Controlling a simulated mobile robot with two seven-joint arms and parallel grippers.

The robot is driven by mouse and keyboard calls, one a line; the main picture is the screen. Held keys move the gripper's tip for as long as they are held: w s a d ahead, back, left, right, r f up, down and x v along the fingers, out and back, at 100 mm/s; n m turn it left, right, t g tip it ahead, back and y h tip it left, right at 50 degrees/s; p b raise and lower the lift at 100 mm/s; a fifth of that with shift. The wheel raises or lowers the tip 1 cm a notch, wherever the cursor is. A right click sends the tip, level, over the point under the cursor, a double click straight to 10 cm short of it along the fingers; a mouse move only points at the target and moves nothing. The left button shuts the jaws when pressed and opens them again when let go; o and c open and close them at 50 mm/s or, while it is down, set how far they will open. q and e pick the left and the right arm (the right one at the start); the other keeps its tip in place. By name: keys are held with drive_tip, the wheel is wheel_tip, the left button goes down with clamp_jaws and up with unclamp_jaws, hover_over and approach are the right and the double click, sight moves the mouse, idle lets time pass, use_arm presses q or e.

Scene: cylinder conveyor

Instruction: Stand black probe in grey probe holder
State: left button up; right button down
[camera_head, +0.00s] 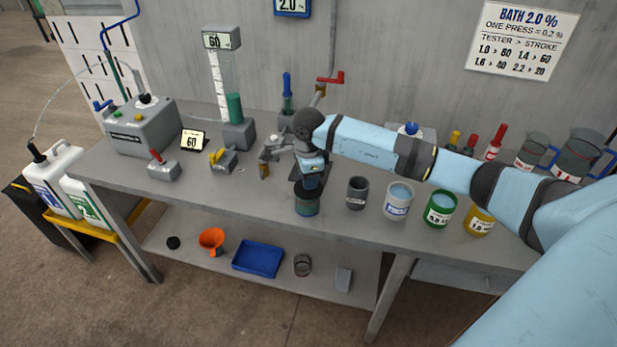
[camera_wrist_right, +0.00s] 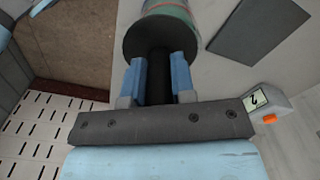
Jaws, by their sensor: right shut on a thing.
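My right gripper (camera_head: 311,178) points down over the bench, just above a dark teal cup (camera_head: 307,204). In the right wrist view its blue fingers (camera_wrist_right: 158,80) are shut on a narrow black piece, which looks like the black probe (camera_wrist_right: 159,72). A dark round face with a greenish body lies just beyond the fingertips; I cannot tell whether the probe touches it. A grey open cup with a label, perhaps the grey probe holder (camera_head: 357,193), stands to the right, apart from the gripper. My left gripper is not in view.
White (camera_head: 397,203), green (camera_head: 438,210) and yellow (camera_head: 479,220) labelled cups stand in a row to the right. A grey pump box (camera_head: 143,127) stands at the left. A yellow-handled valve (camera_head: 222,160) and a green cylinder (camera_head: 235,108) stand nearer.

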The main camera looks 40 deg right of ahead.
drive_tip(key=shift+r+p, duration=1.2)
drive_tip(key=shift+r, duration=1.35)
drive_tip(key=shift+r, duration=0.1)
drive_tip(key=shift+r+p, duration=1.1)
drive_tip(key=shift+r, duration=1.15)
